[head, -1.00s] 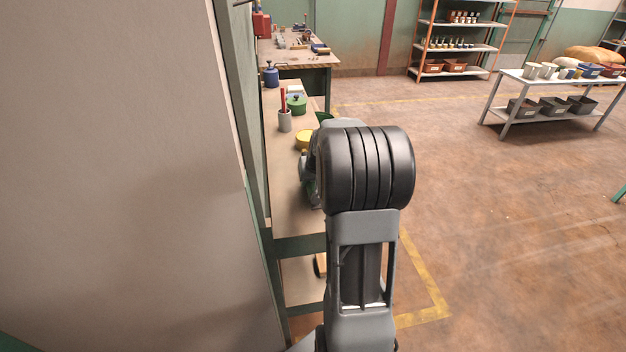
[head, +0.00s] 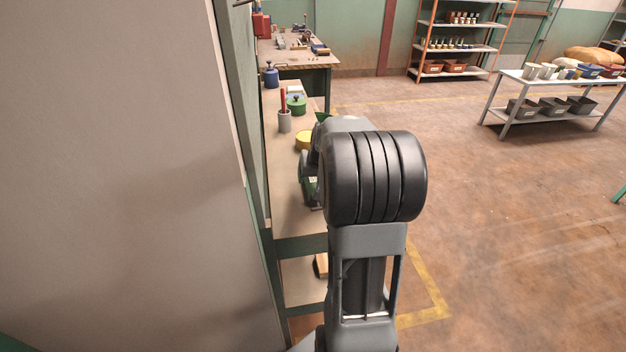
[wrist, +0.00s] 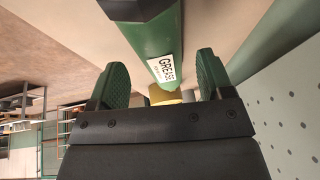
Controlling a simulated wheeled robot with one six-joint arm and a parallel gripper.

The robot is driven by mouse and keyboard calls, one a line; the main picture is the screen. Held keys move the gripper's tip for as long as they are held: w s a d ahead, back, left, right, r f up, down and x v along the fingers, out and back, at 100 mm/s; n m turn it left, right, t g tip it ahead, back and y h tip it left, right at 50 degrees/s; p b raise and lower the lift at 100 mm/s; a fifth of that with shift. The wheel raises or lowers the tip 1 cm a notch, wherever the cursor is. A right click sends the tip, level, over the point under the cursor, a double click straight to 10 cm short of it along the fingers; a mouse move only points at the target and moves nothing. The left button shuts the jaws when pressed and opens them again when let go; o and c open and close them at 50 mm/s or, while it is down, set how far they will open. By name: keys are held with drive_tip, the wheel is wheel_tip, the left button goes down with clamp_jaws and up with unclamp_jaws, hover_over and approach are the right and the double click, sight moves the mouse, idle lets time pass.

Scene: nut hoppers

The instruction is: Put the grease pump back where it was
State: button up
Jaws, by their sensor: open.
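The grease pump (wrist: 158,42) shows in the wrist view as a green cylinder with a white GREASE label and a dark end. It lies between and beyond the two green finger pads of my gripper (wrist: 162,78). The jaws are open, with visible gaps between the pads and the cylinder. In the head view my arm hides most of the gripper, and I cannot make out the pump clearly there.
The narrow bench (head: 290,205) along the left wall holds a yellow round container (head: 303,141), a grey cup (head: 284,122) with a red-handled item, a green pot (head: 296,105) and a blue can (head: 271,76). Open floor lies to the right.

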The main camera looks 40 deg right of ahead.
sight(315, 208)
drive_tip(key=v, duration=0.9)
idle(0.3)
drive_tip(key=s+f, duration=0.1)
drive_tip(key=s+a+f, duration=0.1)
drive_tip(key=shift+s+f+m+g, duration=0.1)
drive_tip(key=shift+f+m+g, duration=0.2)
drive_tip(key=shift+f+g, duration=0.1)
drive_tip(key=shift+g, duration=0.3)
drive_tip(key=a, duration=0.1)
drive_tip(key=s+a, duration=0.1)
drive_tip(key=s+a+f, duration=0.1)
drive_tip(key=a, duration=0.1)
drive_tip(key=shift+s, duration=0.15)
drive_tip(key=s+a+n, duration=0.3)
drive_tip(key=s+a, duration=0.1)
drive_tip(key=a, duration=0.4)
drive_tip(key=s+a+n+y, duration=0.1)
drive_tip(key=s+a+n, duration=0.2)
drive_tip(key=a, duration=0.6)
drive_tip(key=shift+s+f+p, duration=0.3)
drive_tip(key=shift+s, duration=0.55)
